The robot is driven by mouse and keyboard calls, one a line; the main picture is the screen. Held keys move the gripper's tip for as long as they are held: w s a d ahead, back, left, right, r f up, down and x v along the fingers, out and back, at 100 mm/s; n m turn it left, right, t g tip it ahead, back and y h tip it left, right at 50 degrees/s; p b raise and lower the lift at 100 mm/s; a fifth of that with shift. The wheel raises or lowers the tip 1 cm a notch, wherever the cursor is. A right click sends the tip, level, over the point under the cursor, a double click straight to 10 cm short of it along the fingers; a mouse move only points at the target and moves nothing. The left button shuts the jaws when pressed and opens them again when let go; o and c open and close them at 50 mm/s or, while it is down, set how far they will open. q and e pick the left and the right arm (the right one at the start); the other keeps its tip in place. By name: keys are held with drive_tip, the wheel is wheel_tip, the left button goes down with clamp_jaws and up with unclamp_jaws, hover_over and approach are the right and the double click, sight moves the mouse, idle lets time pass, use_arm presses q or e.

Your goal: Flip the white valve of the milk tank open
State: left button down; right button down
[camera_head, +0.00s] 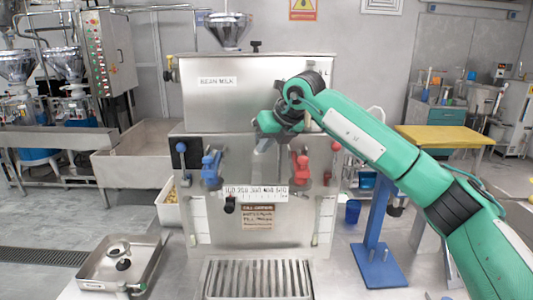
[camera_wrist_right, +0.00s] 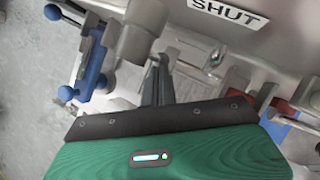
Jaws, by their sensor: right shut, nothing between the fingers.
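The steel milk tank (camera_head: 215,105), labelled BEAN MILK, sits on top of the steel machine. My right gripper (camera_head: 263,146) is in front of its lower right part, tilted down, and is shut and empty. In the right wrist view the closed fingers (camera_wrist_right: 157,78) point towards the machine front. A pale grey cylindrical fitting (camera_wrist_right: 140,38) is just left of the fingertips; I cannot tell if they touch. A SHUT label (camera_wrist_right: 228,13) is above right. I cannot clearly pick out the white valve; in the head view my gripper covers that area. My left gripper is not in view.
A blue valve (camera_head: 211,168) and a red valve (camera_head: 300,165) flank the space below my gripper. Knobbed levers stand at the left (camera_head: 181,148) and right (camera_head: 335,147). A blue stand (camera_head: 377,225) is on the right; a metal tray (camera_head: 112,275) is at lower left.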

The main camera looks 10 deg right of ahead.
drive_tip(key=shift+r, duration=0.15)
idle(0.4)
drive_tip(key=shift+r+p, duration=0.4)
drive_tip(key=shift+r, duration=0.3)
